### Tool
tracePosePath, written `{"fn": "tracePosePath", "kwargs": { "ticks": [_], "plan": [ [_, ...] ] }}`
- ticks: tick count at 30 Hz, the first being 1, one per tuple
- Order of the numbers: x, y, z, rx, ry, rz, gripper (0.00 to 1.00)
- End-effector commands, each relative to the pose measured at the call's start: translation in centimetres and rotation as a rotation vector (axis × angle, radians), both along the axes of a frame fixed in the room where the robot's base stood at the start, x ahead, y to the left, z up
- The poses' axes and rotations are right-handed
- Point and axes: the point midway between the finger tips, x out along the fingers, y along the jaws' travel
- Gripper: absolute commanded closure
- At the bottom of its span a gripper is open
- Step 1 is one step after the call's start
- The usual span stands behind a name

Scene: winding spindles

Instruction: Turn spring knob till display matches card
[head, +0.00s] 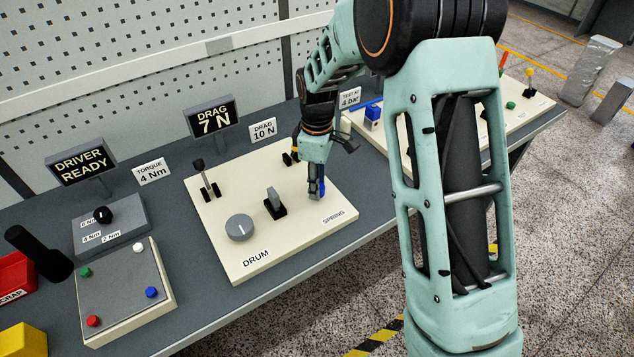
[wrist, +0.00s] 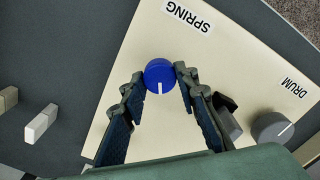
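The blue spring knob (wrist: 159,72) sits by the SPRING label (wrist: 188,16) on the cream panel. Its white pointer line points toward my gripper in the wrist view. My gripper (wrist: 160,77) is down at the knob, with one fingertip against each side of it. In the head view my gripper (head: 317,190) mostly hides the knob, and only a bit of blue shows. The display (head: 213,118) behind the panel reads DRAG 7 N. The white card (head: 263,130) to its right reads DRAG 10 N.
The same panel (head: 237,272) holds a grey drum knob (head: 239,227), a grey switch (head: 275,202) and a black-handled lever (head: 205,180). At left are a button box (head: 120,290), a torque dial (head: 103,215) and a DRIVER READY display (head: 82,162). Another panel stands at right.

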Motion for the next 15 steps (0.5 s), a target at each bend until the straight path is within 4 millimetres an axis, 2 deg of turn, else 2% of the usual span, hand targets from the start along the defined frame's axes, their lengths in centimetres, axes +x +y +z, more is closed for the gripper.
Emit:
{"fn": "tracePosePath", "kwargs": {
  "ticks": [3, 15],
  "plan": [
    [0.01, 0.01, 0.03, 0.0, 0.0, 0.0, 0.96],
    [0.05, 0.0, -0.02, 0.0, -0.001, -0.094, 0.96]
  ]
}}
